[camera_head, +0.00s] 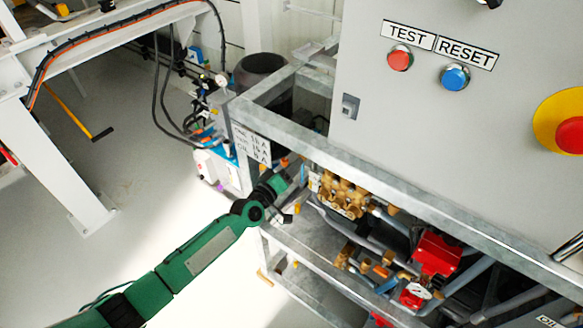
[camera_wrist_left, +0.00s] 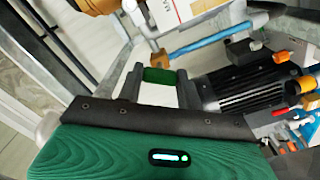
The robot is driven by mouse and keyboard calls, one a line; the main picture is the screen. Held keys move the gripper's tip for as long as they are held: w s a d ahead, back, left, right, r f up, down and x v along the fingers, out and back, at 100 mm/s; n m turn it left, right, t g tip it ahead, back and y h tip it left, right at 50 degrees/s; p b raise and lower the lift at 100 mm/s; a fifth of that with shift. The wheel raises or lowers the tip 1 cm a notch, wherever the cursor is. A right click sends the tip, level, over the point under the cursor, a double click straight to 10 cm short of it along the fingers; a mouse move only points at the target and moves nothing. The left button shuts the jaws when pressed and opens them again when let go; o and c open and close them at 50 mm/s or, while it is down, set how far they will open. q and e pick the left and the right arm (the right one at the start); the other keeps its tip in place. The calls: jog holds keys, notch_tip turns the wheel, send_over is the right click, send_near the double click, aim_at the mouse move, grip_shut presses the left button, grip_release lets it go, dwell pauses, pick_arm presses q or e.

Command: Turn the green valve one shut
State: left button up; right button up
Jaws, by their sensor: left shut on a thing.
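In the left wrist view, a small green valve handle (camera_wrist_left: 159,75) sits between the two dark fingers of my left gripper (camera_wrist_left: 161,88). The fingers are shut on it. In the head view my left arm reaches in from the lower left, and my left gripper (camera_head: 293,172) is at the left end of the pump frame. The green valve cannot be made out there, since the gripper and wrist cover that spot. How far the valve is turned cannot be told. My right gripper is in neither view.
A galvanized frame (camera_head: 330,152) runs above brass pump blocks (camera_head: 343,196) and red parts (camera_head: 437,252). A grey control panel (camera_head: 440,110) with TEST and RESET buttons stands at right. A blue pipe (camera_wrist_left: 208,41) is close beyond the fingers. The floor at left is mostly clear.

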pick_arm(q)
jog(key=o, duration=1)
jog(key=shift+s+a, duration=0.1)
jog(key=v, duration=1.3)
jog(key=shift+s+a, duration=0.2)
jog(key=shift+s, duration=0.05)
